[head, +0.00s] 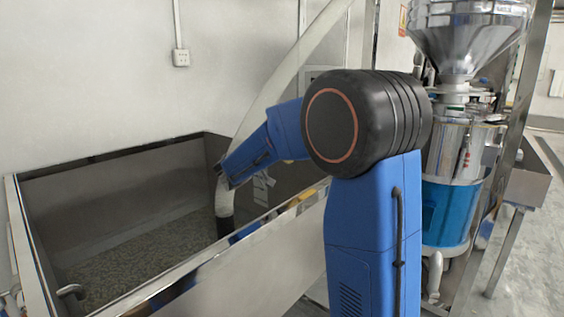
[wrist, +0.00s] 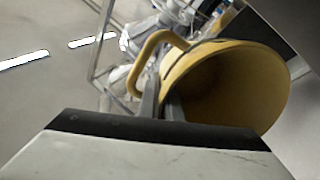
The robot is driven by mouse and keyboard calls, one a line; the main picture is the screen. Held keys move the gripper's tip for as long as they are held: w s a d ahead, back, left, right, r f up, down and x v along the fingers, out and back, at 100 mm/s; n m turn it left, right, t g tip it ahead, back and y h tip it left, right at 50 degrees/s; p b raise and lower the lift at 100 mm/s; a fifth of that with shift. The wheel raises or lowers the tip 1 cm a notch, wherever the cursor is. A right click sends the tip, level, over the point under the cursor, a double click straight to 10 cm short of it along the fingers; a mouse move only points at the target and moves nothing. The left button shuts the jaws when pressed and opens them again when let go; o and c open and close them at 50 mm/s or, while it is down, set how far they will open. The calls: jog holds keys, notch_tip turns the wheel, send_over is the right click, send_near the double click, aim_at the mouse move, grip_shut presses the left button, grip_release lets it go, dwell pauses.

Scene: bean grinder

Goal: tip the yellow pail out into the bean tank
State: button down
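The yellow pail (wrist: 245,60) fills the right of the wrist view, tilted on its side with its mouth facing the camera. Its inside is dark and I make out no beans in it. Its loop handle (wrist: 150,45) is at the upper left. The fingers of my gripper (wrist: 161,104) are close together at the pail's near edge beside the handle and seem shut on it. In the head view my arm hides most of the pail; a small yellow bit (head: 307,194) shows above the tank's edge. The metal bean tank (head: 255,260) stands at left, with a layer of beans (head: 140,252) inside.
A pale hose (head: 290,70) runs down into the tank near my gripper. The steel grinder with its funnel (head: 465,40) and blue band (head: 446,212) stands at the right. A white wall is behind the tank. Open floor (head: 520,260) lies at the far right.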

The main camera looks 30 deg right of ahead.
jog(key=shift+a+h, duration=0.4)
jog(key=shift+b, duration=0.4)
dwell(0.5)
jog(key=d+y, duration=0.3)
jog(key=d, duration=0.1)
jog(key=shift+s+f+y, duration=0.1)
jog(key=shift+f+y, duration=0.3)
jog(key=shift+d+f+y, duration=0.2)
jog(key=shift+y, duration=0.1)
jog(key=shift+d+f+m+y+p, duration=0.15)
jog(key=shift+d+f+y+p, duration=0.15)
jog(key=shift+d+y, duration=0.35)
jog(key=shift+d+f+m+y+p, duration=0.15)
jog(key=shift+d+f+y, duration=0.25)
jog(key=shift+d+y, duration=0.2)
jog(key=d+f+y+p, duration=0.3)
jog(key=d+y, duration=0.7)
jog(key=y, duration=0.6)
jog(key=shift+s+f+m+p, duration=0.15)
jog(key=shift+m+p, duration=0.15)
jog(key=shift+p, duration=0.6)
jog(key=shift+d, duration=0.15)
